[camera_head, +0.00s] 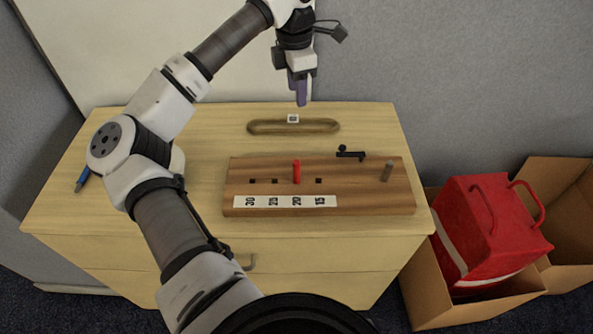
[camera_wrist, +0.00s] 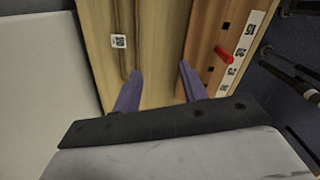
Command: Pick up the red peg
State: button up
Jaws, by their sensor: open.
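The red peg (camera_head: 297,172) stands upright in a wooden board (camera_head: 350,200), at the mark 20 between two empty square holes. The red peg (camera_wrist: 223,55) also shows in the wrist view, to the right of my gripper's fingers. My gripper (camera_head: 301,98) is above the back part of the table, behind the board and well above the tabletop. In the wrist view my gripper (camera_wrist: 158,85) has its two purple fingers apart with nothing between them. The peg is outside the fingers.
A long oval wooden piece (camera_head: 268,127) with a white tag lies behind the board. A blue pen (camera_head: 82,180) lies at left. A red bag (camera_head: 487,230) sits in a box beside the table.

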aim_at(297, 161)
jog(key=s+r+n, duration=0.2)
jog(key=s+n, duration=0.3)
jog(key=s, duration=0.8)
jog(key=shift+g, duration=0.3)
notch_tip(297, 161, down, 9)
jog(key=shift+d+f+p, duration=0.1)
jog(key=shift+d+p, duration=0.05)
jog(key=shift+p, duration=0.75)
jog(key=shift+w+a+f+p, duration=0.15)
jog(key=shift+f+p, duration=0.35)
jog(key=shift+f, duration=0.85)
jog(key=shift+w+a+f+p, duration=0.15)
jog(key=shift+f+p, duration=0.35)
jog(key=shift+f, duration=0.8)
jog(key=shift+d, duration=0.1)
grip_shut()
